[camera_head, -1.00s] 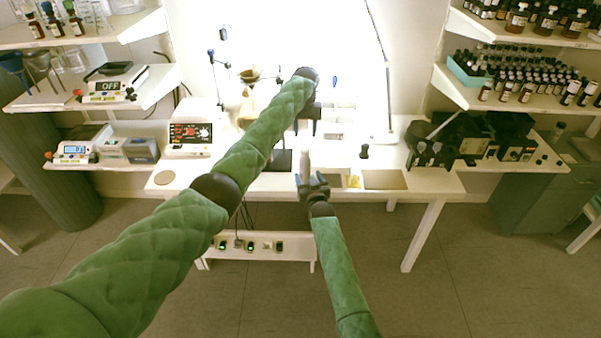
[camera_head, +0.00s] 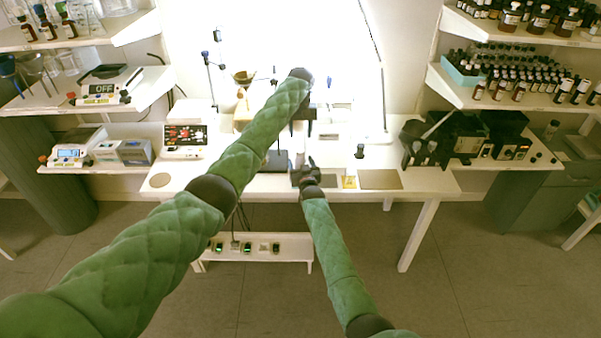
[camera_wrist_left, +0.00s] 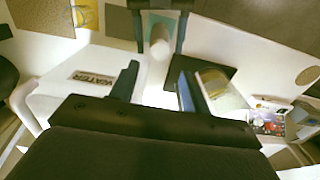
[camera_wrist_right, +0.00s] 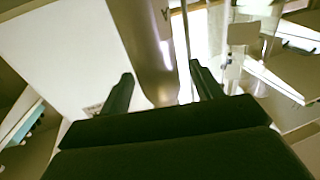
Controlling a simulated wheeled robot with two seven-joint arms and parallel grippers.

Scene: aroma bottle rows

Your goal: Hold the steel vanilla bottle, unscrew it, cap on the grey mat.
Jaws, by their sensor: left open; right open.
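The steel vanilla bottle (camera_wrist_right: 150,45) stands between the open fingers of my right gripper (camera_wrist_right: 162,90) in the right wrist view; contact cannot be told. In the left wrist view the bottle's rounded top (camera_wrist_left: 159,42) shows between the right gripper's fingers. My left gripper (camera_wrist_left: 156,85) is open and empty above the table, apart from the bottle. In the head view my right gripper (camera_head: 308,166) covers much of the bottle. A brownish mat (camera_head: 380,179) lies farther right.
A yellow item (camera_head: 349,182) lies between the two mats. A dark plate (camera_wrist_left: 215,76) is near the bottle. A control box with a display (camera_head: 184,137) and a round disc (camera_head: 160,180) are at the table's left. Dark equipment (camera_head: 425,147) stands at the right.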

